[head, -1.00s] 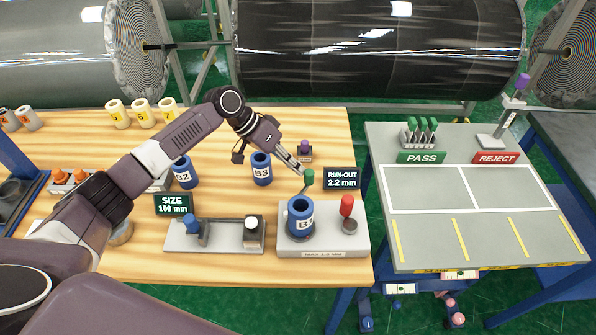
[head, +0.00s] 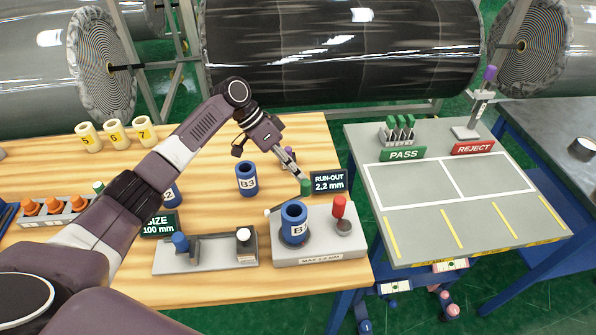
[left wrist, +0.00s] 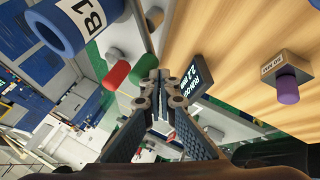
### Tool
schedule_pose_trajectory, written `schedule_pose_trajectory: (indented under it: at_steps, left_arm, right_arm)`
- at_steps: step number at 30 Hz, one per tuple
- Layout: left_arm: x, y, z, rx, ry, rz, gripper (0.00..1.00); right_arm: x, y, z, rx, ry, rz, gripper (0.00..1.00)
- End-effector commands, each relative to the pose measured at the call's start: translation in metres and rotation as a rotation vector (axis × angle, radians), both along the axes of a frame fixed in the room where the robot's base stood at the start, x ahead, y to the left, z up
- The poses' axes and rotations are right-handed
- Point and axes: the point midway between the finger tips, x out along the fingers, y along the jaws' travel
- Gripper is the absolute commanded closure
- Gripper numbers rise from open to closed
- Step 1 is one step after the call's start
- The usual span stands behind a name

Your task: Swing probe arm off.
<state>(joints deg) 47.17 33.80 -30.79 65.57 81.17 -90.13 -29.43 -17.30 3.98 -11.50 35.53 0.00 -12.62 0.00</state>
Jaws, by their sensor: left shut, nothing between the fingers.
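The run-out station (head: 320,252) is a grey block at the front right of the wooden table. The blue roll B1 (head: 294,225) stands upright on it. The probe arm's green knob (head: 305,187) is just behind B1, and a small white-tipped piece (head: 268,212) shows left of B1. My left gripper (head: 301,177) is shut and empty, its tips right at the green knob; I cannot tell if they touch. In the left wrist view the closed fingers (left wrist: 160,82) are beside the green knob (left wrist: 142,69), with B1 (left wrist: 75,22) at upper left. My right gripper is not in view.
A red knob (head: 339,207) stands right of B1. The run-out sign (head: 329,182) reads 2.2 mm, close to my fingertips. The size gauge (head: 205,253) is to the left, and roll B3 (head: 247,179) is behind. The marked grey table (head: 450,190) is at right.

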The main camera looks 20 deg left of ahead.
Motion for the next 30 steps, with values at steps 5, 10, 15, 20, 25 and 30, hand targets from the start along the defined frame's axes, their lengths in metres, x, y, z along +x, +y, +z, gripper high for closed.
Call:
schedule_pose_trajectory:
  at_steps: [5, 10, 15, 20, 25, 30]
  left_arm:
    - [-0.001, -0.009, 0.002, -0.001, 0.001, 0.001, 1.00]
    - [-0.003, -0.015, 0.002, -0.003, 0.001, 0.002, 1.00]
    - [-0.004, -0.019, 0.001, -0.001, 0.001, 0.003, 1.00]
    - [-0.005, -0.021, 0.001, -0.001, 0.000, 0.002, 1.00]
    - [-0.005, -0.022, 0.001, -0.001, 0.000, 0.002, 1.00]
    - [-0.005, -0.023, 0.000, -0.001, -0.001, 0.003, 1.00]
  right_arm:
    - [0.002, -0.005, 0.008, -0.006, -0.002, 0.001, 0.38]
    - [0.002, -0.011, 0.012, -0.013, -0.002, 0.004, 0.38]
    - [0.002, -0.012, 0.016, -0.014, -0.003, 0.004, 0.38]
    - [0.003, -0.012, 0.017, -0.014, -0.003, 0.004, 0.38]
    - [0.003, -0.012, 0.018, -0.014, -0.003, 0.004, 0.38]
    - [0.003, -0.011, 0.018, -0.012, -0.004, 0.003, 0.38]
